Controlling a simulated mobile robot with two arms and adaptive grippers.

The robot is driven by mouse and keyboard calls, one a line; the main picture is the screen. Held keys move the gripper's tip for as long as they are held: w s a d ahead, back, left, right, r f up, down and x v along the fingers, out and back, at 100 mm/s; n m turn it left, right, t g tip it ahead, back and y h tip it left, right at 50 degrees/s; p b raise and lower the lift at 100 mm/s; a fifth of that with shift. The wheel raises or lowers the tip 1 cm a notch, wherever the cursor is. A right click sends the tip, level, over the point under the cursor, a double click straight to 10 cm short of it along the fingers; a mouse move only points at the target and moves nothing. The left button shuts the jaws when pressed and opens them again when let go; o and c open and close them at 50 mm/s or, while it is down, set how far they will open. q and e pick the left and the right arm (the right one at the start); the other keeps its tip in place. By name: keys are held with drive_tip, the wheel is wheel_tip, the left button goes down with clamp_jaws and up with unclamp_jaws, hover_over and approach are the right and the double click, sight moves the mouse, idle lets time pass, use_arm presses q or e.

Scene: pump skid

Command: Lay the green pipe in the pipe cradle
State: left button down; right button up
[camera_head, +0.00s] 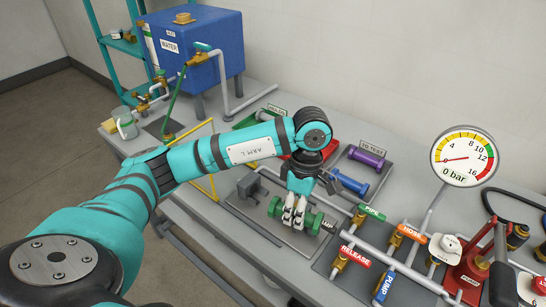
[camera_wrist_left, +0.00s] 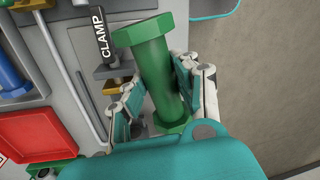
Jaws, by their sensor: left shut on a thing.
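The green pipe (camera_head: 313,224), a short tube with a wide flange at each end, is held in my left gripper (camera_head: 293,214) above or at the grey bench plate. In the left wrist view the green pipe (camera_wrist_left: 152,62) lies between the two fingers of my left gripper (camera_wrist_left: 157,80), which are shut on its sides. I cannot tell whether the pipe touches anything beneath it. The pipe cradle is not clearly visible; the pipe and gripper may hide it. My right gripper is not in view.
A grey clamp block (camera_head: 250,186) stands left of the pipe. A purple pipe (camera_head: 366,157) and a blue pipe (camera_head: 350,183) lie in the tray labelled TO TEST. Labelled valves and a gauge (camera_head: 462,158) stand to the right. A black CLAMP label (camera_wrist_left: 103,35) is close to the pipe.

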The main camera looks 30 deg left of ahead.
use_arm(q)
drive_tip(key=w+a+r+n+t+p, duration=0.15)
drive_tip(key=w+a+n+p, duration=0.35)
drive_tip(key=n, duration=1.2)
drive_tip(key=w+a+n+t+p, duration=0.2)
drive_tip(key=a+n+p, duration=0.35)
drive_tip(key=n, duration=1.05)
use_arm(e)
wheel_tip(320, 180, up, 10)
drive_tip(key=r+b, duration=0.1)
use_arm(q)
drive_tip(key=shift+n, duration=0.3)
drive_tip(key=f+b, duration=0.2)
drive_tip(key=f, duration=0.1)
drive_tip(key=a+f+b, duration=0.1)
drive_tip(key=f+b, duration=0.1)
drive_tip(key=f, duration=0.1)
drive_tip(key=a+f+b, duration=0.1)
drive_tip(key=f+b, duration=0.2)
drive_tip(key=shift+w+f, duration=0.15)
drive_tip(key=shift+f, duration=0.15)
drive_tip(key=shift+f+b, duration=0.7)
drive_tip(key=shift+f, duration=0.2)
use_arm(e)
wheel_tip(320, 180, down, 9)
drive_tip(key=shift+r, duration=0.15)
